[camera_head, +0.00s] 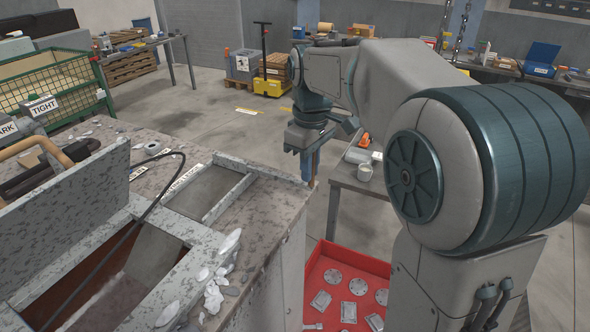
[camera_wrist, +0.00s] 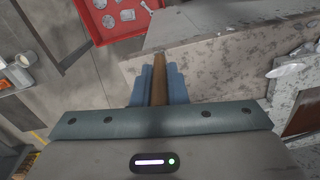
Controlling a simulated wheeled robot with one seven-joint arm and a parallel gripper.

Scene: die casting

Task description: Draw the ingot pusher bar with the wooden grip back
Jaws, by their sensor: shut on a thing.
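My gripper (camera_head: 308,168) hangs beside the right edge of the furnace top in the head view, its blue fingers pointing down. In the wrist view my gripper (camera_wrist: 159,82) is shut on the brown wooden grip (camera_wrist: 159,90) of the pusher bar, which lies between the two blue fingers. The metal bar itself cannot be made out in either view. A labelled rectangular opening (camera_head: 243,187) is set in the furnace top, left of my gripper. The grip is not discernible in the head view.
The speckled furnace top (camera_head: 265,215) carries metal scraps (camera_head: 215,290) and a raised lid (camera_head: 75,222). A black cable (camera_head: 120,235) arches over it. A red tray (camera_head: 323,262) with several castings lies low in front. A table (camera_head: 345,180) stands right of my gripper.

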